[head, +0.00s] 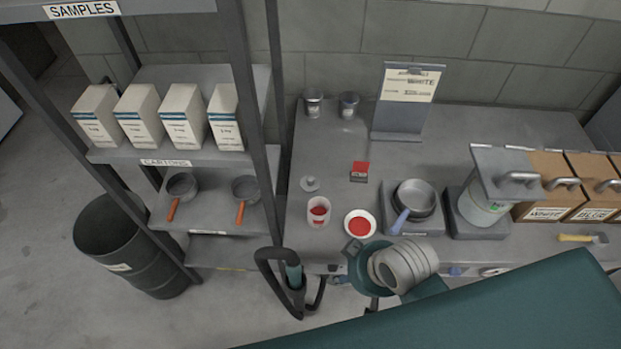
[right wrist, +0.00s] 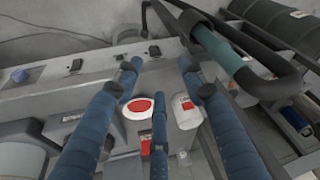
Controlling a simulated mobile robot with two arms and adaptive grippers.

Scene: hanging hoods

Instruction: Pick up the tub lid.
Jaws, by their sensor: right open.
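A round white dish or disc with a red middle (head: 360,225) lies to the tub's right. My right gripper (head: 353,248) is at the bench's front edge, nearest the red-and-white disc. In the right wrist view its blue fingers (right wrist: 159,88) are spread and empty, with the disc (right wrist: 138,108) and tub (right wrist: 187,113) beyond them.
A red-topped box (head: 360,171) and a pan (head: 414,200) stand near the lid. A clipboard stand (head: 406,105) and two small cups (head: 313,102) are farther back. A shelf rack (head: 245,100) rises left of the bench.

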